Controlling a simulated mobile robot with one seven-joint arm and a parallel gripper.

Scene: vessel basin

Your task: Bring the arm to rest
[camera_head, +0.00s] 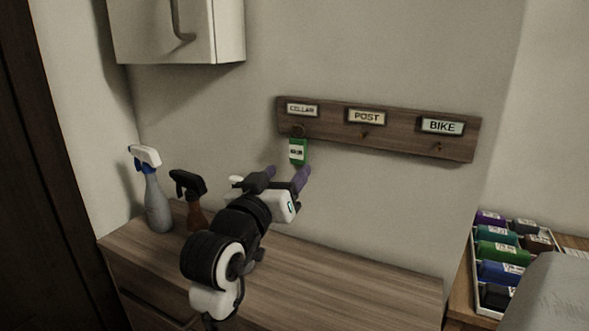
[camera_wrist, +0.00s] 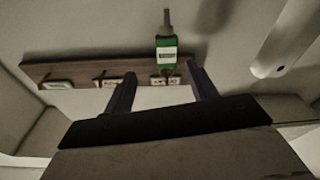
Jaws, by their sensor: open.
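My gripper (camera_head: 287,173) is open, its two purple fingertips apart, above the wooden dresser top. A green tag (camera_head: 298,151) with a white label hangs by a ring from the hook under the CELLAR plate on the wooden key rack (camera_head: 371,148). In the head view the tag is just above the fingertips. In the wrist view the tag (camera_wrist: 166,57) shows beyond my open gripper (camera_wrist: 161,76), in line with the space between the fingers. Nothing is held. The POST and BIKE hooks are bare.
A grey spray bottle (camera_head: 156,198) with a white head and a brown one (camera_head: 195,213) with a black head stand left of my arm. A white wall cabinet (camera_head: 168,38) hangs upper left. The dresser's right side (camera_head: 370,280) is clear.

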